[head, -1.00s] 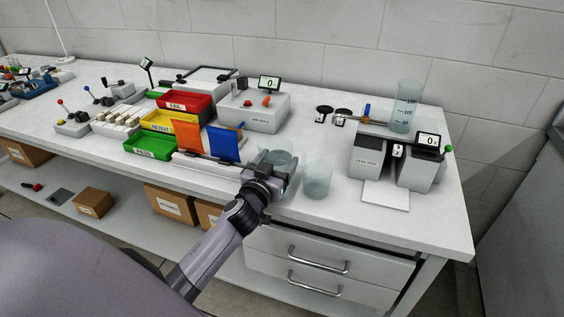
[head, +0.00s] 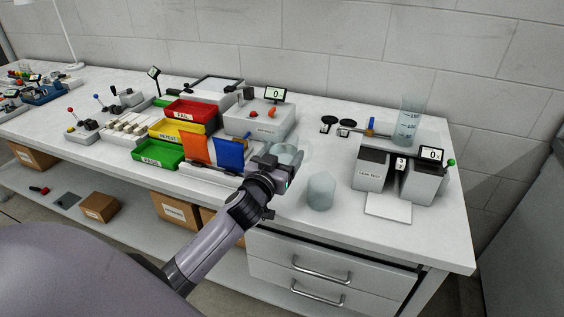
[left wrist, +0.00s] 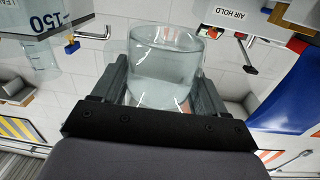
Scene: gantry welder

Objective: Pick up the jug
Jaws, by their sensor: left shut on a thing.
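A clear, open-topped jug (head: 287,153) is in the grasp of my left gripper (head: 280,163), near the front of the bench. In the left wrist view the jug (left wrist: 165,65) sits between the two dark fingers of the gripper (left wrist: 160,85), one on each side. The gripper is shut on its sides. The jug looks upright and seems raised a little above the bench, though its base is hidden in the head view. My right gripper is not in view.
A second clear vessel (head: 321,190) stands just right of the jug. A tall graduated beaker (head: 408,120) stands behind the leak test unit (head: 371,170). Blue (head: 230,153) and orange flags and coloured trays (head: 158,154) are close on the left. Bare bench lies between the second vessel and the leak tester.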

